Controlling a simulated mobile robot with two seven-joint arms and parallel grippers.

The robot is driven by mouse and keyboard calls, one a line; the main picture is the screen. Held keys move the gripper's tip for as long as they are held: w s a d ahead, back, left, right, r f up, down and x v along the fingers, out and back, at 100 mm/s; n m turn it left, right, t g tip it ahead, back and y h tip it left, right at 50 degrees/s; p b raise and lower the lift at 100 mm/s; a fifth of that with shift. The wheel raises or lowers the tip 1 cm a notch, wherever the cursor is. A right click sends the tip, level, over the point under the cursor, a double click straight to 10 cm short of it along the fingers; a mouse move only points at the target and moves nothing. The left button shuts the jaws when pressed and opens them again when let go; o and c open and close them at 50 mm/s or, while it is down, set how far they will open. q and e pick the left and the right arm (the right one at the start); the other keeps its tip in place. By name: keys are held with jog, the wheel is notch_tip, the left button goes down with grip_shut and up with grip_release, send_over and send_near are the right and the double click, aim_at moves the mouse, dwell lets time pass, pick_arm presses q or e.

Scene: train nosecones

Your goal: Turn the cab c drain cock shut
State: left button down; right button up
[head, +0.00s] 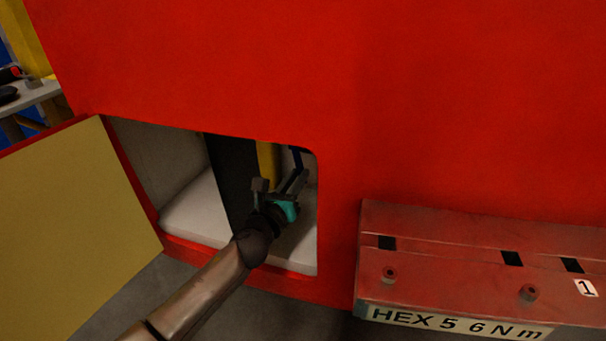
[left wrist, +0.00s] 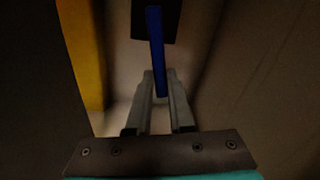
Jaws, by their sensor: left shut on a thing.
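The drain cock's blue lever (left wrist: 156,45) hangs straight down from a dark block (left wrist: 170,20) inside an open compartment in the red cab. In the head view only a small part of the blue lever (head: 297,157) shows in the opening. My left gripper (head: 299,177) reaches into the compartment from the front. In the left wrist view my left gripper (left wrist: 160,78) has its fingers closed around the lower end of the lever. The cab c label is not visible. My right gripper is not in view.
The compartment opening has a red rim (head: 210,255) and a pale floor (head: 190,212). A dark panel (head: 232,180) and a yellow post (head: 267,165) stand inside, left of the lever. The yellow door (head: 75,225) hangs open at left. A red box marked HEX 5 6Nm (head: 480,265) is at right.

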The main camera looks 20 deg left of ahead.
pick_arm(q)
jog(key=shift+a+m, duration=0.75)
jog(key=shift+m, duration=0.55)
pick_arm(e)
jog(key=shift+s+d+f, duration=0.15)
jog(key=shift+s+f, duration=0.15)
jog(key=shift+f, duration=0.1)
pick_arm(q)
jog(key=c, duration=0.8)
grip_release()
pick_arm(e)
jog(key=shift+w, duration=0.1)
pick_arm(q)
jog(key=shift+f, duration=0.1)
